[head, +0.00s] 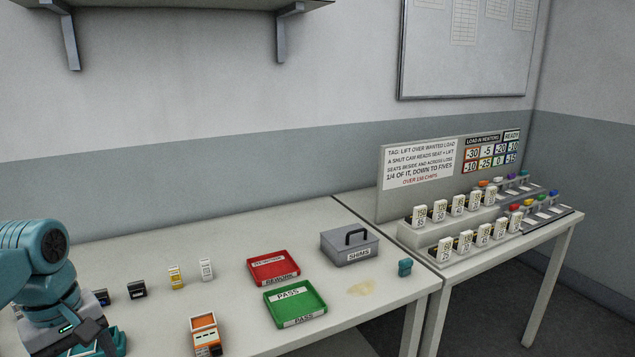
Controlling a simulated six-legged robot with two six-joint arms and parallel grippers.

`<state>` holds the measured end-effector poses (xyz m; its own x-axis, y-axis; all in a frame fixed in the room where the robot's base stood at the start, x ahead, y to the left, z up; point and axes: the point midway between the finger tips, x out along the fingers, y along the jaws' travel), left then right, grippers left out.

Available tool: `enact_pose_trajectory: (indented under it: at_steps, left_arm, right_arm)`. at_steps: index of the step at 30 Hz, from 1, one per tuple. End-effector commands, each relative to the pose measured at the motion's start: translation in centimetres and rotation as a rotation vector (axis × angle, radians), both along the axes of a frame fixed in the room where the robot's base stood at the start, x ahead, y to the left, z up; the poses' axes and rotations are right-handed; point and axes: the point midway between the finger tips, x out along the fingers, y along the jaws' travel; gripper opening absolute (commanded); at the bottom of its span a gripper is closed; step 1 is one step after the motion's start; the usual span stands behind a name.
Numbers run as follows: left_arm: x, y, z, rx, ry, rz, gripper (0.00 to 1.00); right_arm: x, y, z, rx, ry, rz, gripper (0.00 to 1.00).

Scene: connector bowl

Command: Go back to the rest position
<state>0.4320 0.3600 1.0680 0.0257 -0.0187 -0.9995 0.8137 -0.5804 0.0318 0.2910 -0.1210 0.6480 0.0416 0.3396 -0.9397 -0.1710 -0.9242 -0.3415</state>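My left arm comes in at the lower left edge, over the near left part of the table (225,240). Its dark gripper (98,337) points down in front of a teal item that it partly hides. Whether its fingers are open or shut, or hold anything, does not show. My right arm and gripper are not in view.
On the table stand small dark, yellow and white blocks, an orange device (205,335), a red tray (274,269), a green PASS tray (295,303), a grey SHIMS box (349,248) and a teal piece (405,268). A second table with tagged racks (460,235) adjoins right.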

Motion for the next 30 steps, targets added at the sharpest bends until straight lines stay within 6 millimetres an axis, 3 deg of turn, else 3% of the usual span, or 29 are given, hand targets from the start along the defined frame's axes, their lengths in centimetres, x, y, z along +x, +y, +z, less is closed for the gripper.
enact_pose_trajectory:
  at_steps: [8,14,17,22,26,30]
  left_arm:
    - [2.0,-1.4,-4.2,-0.025,-0.006,-0.091,0.65]
    - [3.4,-3.4,-8.4,-0.053,-0.014,-0.178,0.65]
    - [4.1,-5.0,-11.5,-0.077,-0.021,-0.238,0.65]
    - [4.4,-8.9,-18.5,-0.134,-0.040,-0.363,0.65]
    - [3.5,-12.1,-23.9,-0.179,-0.060,-0.449,0.65]
    - [1.4,-15.5,-29.3,-0.226,-0.082,-0.532,0.65]
  right_arm:
    - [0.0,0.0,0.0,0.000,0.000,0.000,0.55]
    - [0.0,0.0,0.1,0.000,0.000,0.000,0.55]
    - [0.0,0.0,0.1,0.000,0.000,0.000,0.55]
    - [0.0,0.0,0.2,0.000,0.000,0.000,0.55]
    - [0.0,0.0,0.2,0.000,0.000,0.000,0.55]
    - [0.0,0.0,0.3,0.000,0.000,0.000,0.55]
